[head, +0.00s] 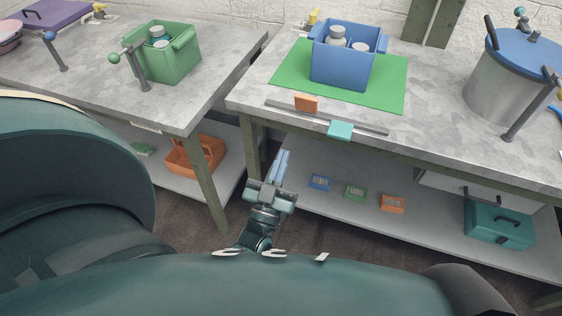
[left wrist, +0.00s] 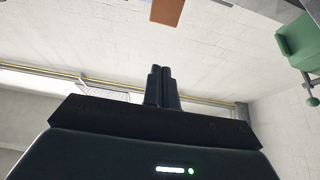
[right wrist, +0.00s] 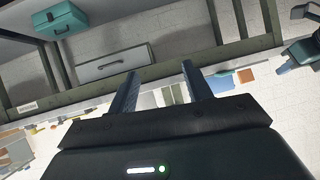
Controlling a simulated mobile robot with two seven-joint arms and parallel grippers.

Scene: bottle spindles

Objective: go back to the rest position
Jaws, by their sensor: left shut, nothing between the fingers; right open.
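My left gripper (head: 281,166) shows in the head view, low in front of the gap between the two workbenches, below the level of their tops. Its fingers are together and empty; the left wrist view shows the same closed fingertips (left wrist: 161,70). My right gripper (right wrist: 160,84) is open in its wrist view, its fingers apart with nothing held between them. It does not show in the head view.
A green bin (head: 175,62) with bottles stands on the left bench. A blue bin (head: 338,72) with bottles stands on a green mat (head: 391,92) on the right bench (head: 440,125). A steel pot (head: 497,90) stands right. An orange crate (head: 190,158) and teal toolbox (head: 490,228) sit below.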

